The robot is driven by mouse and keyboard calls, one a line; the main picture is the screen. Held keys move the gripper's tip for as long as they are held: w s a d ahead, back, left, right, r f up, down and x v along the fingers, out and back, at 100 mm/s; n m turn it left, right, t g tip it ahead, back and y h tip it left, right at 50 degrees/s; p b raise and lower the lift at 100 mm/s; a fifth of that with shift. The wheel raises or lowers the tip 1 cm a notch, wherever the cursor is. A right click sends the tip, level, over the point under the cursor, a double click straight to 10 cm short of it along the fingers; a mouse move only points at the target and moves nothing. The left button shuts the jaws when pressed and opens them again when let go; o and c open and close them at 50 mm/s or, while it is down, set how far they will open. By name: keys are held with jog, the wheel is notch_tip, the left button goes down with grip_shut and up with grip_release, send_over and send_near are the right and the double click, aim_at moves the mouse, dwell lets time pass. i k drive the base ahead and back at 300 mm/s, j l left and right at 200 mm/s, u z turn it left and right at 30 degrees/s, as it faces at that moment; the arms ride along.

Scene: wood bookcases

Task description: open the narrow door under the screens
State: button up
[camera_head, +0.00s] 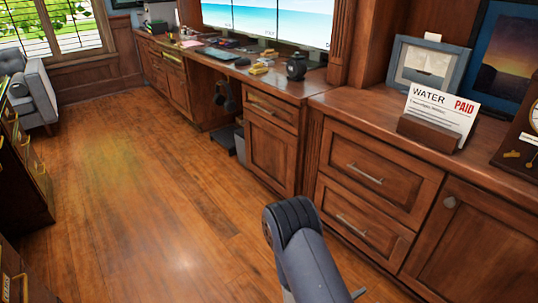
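The wide screens (270,18) stand at the back of the long wooden counter and show a beach picture. Below them, right of the desk's knee space, is a narrow panelled door (269,156) under a small drawer (270,109). This door looks shut, flush with the cabinet front; I cannot make out its handle clearly. Another narrow door (178,91) shows farther off, left of the knee space, and also looks shut. My grey arm rises at the bottom centre, in front of the cabinets and apart from the near narrow door. My gripper's fingertips are not in view.
Two wide drawers (368,166) and a door with a round knob (478,235) are at the right. Headphones (224,95) hang at the knee space. A dark cabinet (25,165) and grey armchair (38,92) are left. The wooden floor (140,180) between is clear.

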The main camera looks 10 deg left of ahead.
aim_at(271, 150)
jog(key=i+j+u, duration=0.6)
jog(key=i+u, duration=0.7)
jog(key=i+z, duration=0.25)
jog(key=i, duration=0.35)
jog(key=i+j+z, duration=0.25)
jog(key=i, duration=0.35)
jog(key=i+j+z, duration=0.1)
jog(key=i+z, duration=0.15)
jog(key=i, duration=0.35)
jog(key=i+j+z, duration=0.1)
jog(key=i+z, duration=0.15)
jog(key=i, duration=0.1)
